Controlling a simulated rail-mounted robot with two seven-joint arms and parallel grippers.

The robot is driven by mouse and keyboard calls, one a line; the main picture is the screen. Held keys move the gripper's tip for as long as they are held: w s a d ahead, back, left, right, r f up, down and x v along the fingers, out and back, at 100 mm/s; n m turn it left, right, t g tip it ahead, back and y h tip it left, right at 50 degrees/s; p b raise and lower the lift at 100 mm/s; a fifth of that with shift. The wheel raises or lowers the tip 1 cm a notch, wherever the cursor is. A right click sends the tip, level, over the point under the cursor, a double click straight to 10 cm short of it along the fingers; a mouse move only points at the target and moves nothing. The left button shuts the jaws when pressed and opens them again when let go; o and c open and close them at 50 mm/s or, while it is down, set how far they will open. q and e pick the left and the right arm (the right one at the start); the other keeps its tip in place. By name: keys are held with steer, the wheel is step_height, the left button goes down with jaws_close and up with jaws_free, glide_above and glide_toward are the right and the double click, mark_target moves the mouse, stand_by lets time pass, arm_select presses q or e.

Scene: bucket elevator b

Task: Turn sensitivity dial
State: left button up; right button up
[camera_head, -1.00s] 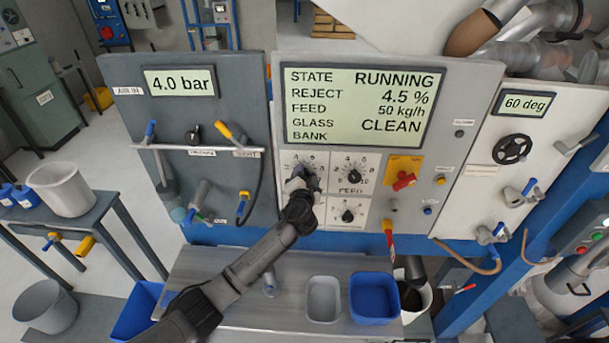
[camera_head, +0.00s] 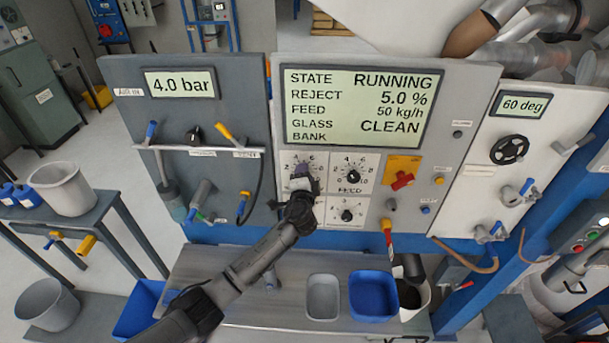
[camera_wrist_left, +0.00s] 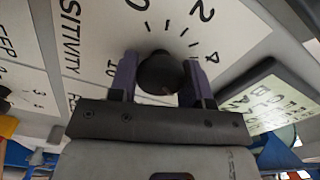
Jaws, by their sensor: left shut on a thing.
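The sensitivity dial is a round black knob (camera_wrist_left: 162,73) on a white plate with black numbers and the word SENSITIVITY. In the head view its plate (camera_head: 287,160) is at the upper left of the white dial group, under the large display, and my gripper mostly hides the knob. My left gripper (camera_head: 304,178) reaches up to it from below. In the left wrist view its two purple fingers (camera_wrist_left: 160,80) stand on either side of the knob, shut on it. The display (camera_head: 362,105) reads RUNNING, reject 5.0 %, feed 50 kg/h, glass CLEAN. My right gripper is not in view.
A feed dial (camera_head: 353,174) sits just right of the sensitivity dial, with a smaller dial (camera_head: 347,215) below it. A red switch on a yellow plate (camera_head: 403,178) is farther right. A grey bin (camera_head: 323,312) and a blue bin (camera_head: 373,314) stand below.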

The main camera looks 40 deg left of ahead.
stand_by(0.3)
arm_select(q)
steer(key=o, duration=0.9)
steer(key=shift+s, duration=0.1)
steer(key=b+v, duration=0.2)
steer(key=v, duration=1.1)
steer(key=shift+s+d, duration=0.2)
steer(key=shift+s, duration=0.1)
